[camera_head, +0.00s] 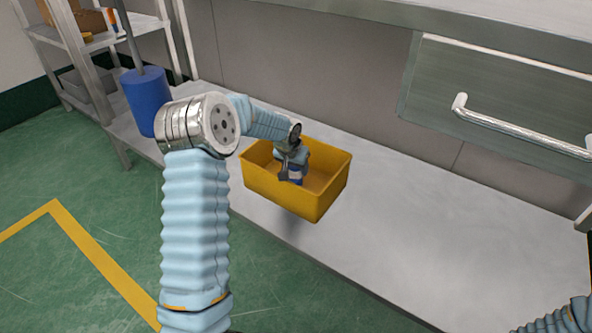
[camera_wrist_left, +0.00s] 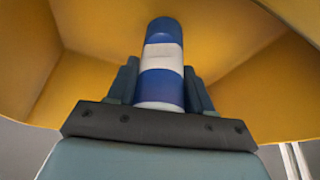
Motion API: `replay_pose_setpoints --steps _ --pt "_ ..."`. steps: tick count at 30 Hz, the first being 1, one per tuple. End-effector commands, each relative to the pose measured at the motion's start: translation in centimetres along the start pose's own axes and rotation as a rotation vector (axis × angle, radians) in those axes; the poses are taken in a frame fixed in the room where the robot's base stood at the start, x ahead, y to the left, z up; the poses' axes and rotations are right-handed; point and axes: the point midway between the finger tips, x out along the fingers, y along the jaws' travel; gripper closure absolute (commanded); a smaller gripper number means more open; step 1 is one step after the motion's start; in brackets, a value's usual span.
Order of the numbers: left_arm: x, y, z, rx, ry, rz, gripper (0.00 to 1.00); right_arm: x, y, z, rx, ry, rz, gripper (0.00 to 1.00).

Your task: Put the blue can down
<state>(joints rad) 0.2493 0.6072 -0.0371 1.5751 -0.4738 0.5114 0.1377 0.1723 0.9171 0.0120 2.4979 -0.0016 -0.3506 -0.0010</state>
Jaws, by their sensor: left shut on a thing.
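The blue can (camera_wrist_left: 162,60), blue with a white band, stands out between the two fingers of my left gripper (camera_wrist_left: 160,85) in the left wrist view. The left gripper is shut on it. In the head view the left gripper (camera_head: 290,172) reaches down into a yellow bin (camera_head: 318,205), and the can (camera_head: 296,174) shows small and partly hidden beside the fingers. The bin's yellow walls (camera_wrist_left: 235,95) surround the can in the wrist view. I cannot tell whether the can touches the bin floor. My right gripper is not in view; only part of my right arm shows at the lower right.
A drawer with a metal handle (camera_head: 520,125) is at the upper right. A blue cylinder (camera_head: 146,98) and a metal shelf (camera_head: 75,45) stand at the left. The surface right of the bin is clear.

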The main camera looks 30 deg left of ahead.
Motion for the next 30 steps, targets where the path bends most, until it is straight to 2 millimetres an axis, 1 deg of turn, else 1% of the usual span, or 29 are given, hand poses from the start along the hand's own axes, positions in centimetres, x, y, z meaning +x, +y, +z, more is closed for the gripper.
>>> replay_pose_setpoints --steps 1,8,12,13,17,18,25,29,30 --pt "0.4 0.0 0.1 0.0 0.002 0.0 0.79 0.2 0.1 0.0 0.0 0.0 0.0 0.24" --pt "0.4 0.0 0.1 0.0 0.003 0.0 0.79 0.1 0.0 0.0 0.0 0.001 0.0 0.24" --pt "0.8 0.0 0.3 0.0 0.002 0.0 0.79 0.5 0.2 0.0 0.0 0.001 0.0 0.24" --pt "0.7 0.0 0.2 0.0 0.002 0.0 0.45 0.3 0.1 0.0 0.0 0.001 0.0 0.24" --pt "0.6 0.0 0.2 0.0 0.002 0.0 0.25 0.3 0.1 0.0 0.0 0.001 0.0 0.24" --pt "0.6 0.0 0.2 0.0 0.002 0.0 0.24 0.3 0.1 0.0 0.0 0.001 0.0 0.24" --pt "0.6 0.0 0.2 0.0 0.002 0.0 0.24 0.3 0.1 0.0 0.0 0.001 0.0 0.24" --pt "-0.4 0.0 0.0 0.0 0.003 0.0 0.24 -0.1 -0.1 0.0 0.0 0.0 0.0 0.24" --pt "-1.0 0.0 0.0 0.0 0.003 0.0 0.24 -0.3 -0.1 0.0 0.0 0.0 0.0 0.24"
